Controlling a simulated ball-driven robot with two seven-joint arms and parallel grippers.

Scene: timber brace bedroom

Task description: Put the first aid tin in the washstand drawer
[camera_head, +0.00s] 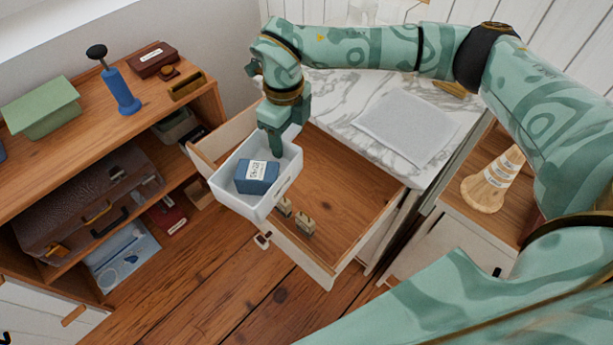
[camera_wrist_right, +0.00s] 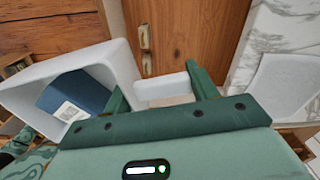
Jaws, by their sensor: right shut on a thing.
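My right gripper (camera_head: 279,143) is shut on a white open bin (camera_head: 241,203), at its upper right side in the head view. The bin hangs tilted above the left part of the open washstand drawer (camera_head: 352,186). A blue box with a white label (camera_head: 257,177) lies inside the bin; I cannot read whether it is the first aid tin. In the wrist view the bin (camera_wrist_right: 62,70) and blue box (camera_wrist_right: 78,98) are at the left, and a white part of the bin shows between my fingers (camera_wrist_right: 165,92). My left gripper is not in view.
Two small brass-coloured pieces (camera_head: 305,222) lie in the drawer's front; the rest of its visible floor is bare. A marble top (camera_head: 340,92) with a grey sheet (camera_head: 408,124) is behind. A wooden shelf (camera_head: 75,120) with several objects stands left. A striped cone (camera_head: 492,181) stands right.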

